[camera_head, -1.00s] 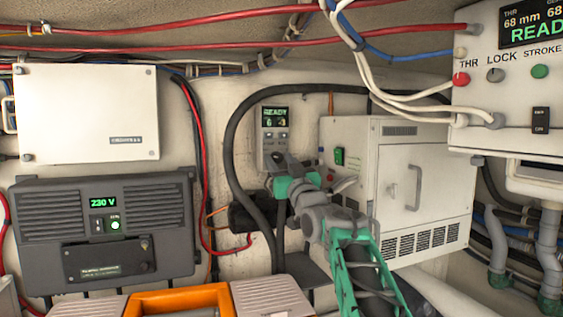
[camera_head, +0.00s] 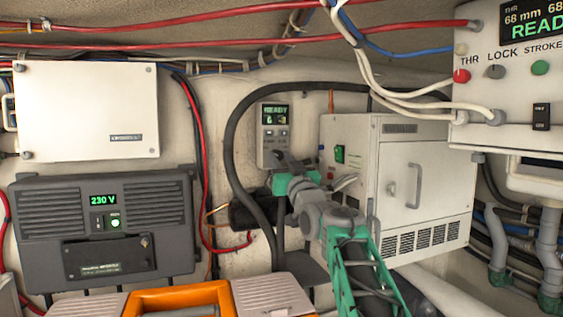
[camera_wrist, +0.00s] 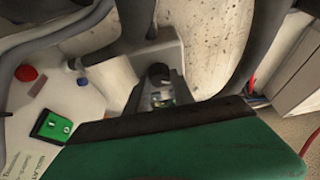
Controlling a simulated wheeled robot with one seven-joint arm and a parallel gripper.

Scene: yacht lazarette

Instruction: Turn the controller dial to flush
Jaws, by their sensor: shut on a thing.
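The controller is a small pale grey wall panel (camera_head: 274,133) with a green READY display (camera_head: 275,114), in the middle of the head view. My gripper (camera_head: 284,162) is at the panel's lower part and hides the dial there, so the dial's setting cannot be read. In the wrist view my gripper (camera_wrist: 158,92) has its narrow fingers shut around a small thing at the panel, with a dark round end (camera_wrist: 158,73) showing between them. This looks like the controller dial, though its markings are not legible.
A thick black hose (camera_head: 229,135) arches close around the controller. A white cabinet (camera_head: 440,160) with a green switch stands right of my gripper. A dark grey 230 V unit (camera_head: 135,215) is at left, and an orange-handled case (camera_head: 180,300) lies below.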

